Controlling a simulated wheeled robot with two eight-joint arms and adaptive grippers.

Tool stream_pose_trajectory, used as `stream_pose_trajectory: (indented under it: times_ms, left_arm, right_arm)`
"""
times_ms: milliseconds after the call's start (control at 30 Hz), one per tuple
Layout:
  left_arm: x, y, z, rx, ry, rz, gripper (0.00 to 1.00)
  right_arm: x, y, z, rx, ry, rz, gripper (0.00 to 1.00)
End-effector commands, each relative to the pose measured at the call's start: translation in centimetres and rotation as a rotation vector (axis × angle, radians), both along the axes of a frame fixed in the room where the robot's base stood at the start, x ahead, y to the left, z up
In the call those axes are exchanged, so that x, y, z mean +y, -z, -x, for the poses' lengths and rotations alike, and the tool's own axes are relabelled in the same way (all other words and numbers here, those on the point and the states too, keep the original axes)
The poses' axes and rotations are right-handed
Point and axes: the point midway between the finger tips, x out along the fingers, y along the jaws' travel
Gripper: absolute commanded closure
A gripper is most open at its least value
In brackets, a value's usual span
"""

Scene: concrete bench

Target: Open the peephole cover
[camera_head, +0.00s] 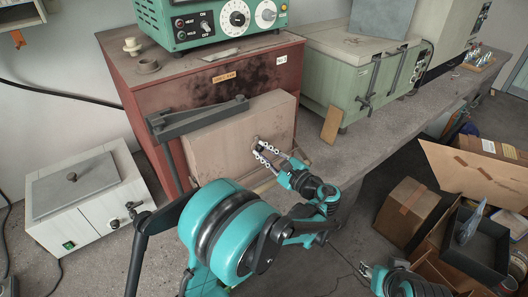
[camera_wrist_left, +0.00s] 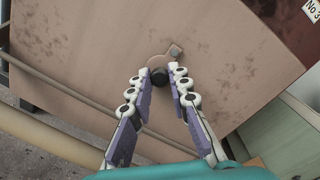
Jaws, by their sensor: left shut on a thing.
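The peephole cover (camera_wrist_left: 159,61) is a small tan round piece on the pale door (camera_wrist_left: 110,45) of the red furnace (camera_head: 150,85). A small square tab sits at its upper right, and a dark round knob or hole (camera_wrist_left: 163,76) shows at its lower edge; I cannot tell which. My left gripper (camera_head: 261,147) reaches the door front, its fingertips on either side of the cover's dark part in the left wrist view (camera_wrist_left: 160,72). It is shut on the cover, though the contact is partly hidden. My right gripper (camera_head: 365,270) shows only in part at the lower right.
A dark bar (camera_head: 200,117) crosses the door's top left. A green control box (camera_head: 215,22) stands on the furnace. A white lidded unit (camera_head: 95,200) is at left, a green chest (camera_head: 345,70) at right. Cardboard boxes (camera_head: 408,210) lie on the floor at right.

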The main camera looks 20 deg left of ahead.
Motion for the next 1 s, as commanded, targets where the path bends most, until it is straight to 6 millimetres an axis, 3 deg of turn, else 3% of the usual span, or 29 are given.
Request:
stream_pose_trajectory:
  times_ms: [367, 1000]
  left_arm:
    - [-0.2, 0.0, -0.2, -0.087, -0.001, 0.07, 1.0]
    - [-1.2, -0.7, -1.5, -0.541, 0.0, 0.426, 1.0]
  right_arm:
    - [0.0, -0.1, 0.0, 0.0, 0.0, 0.0, 0.6]
    - [0.0, -0.8, 0.0, 0.0, 0.0, 0.0, 0.6]
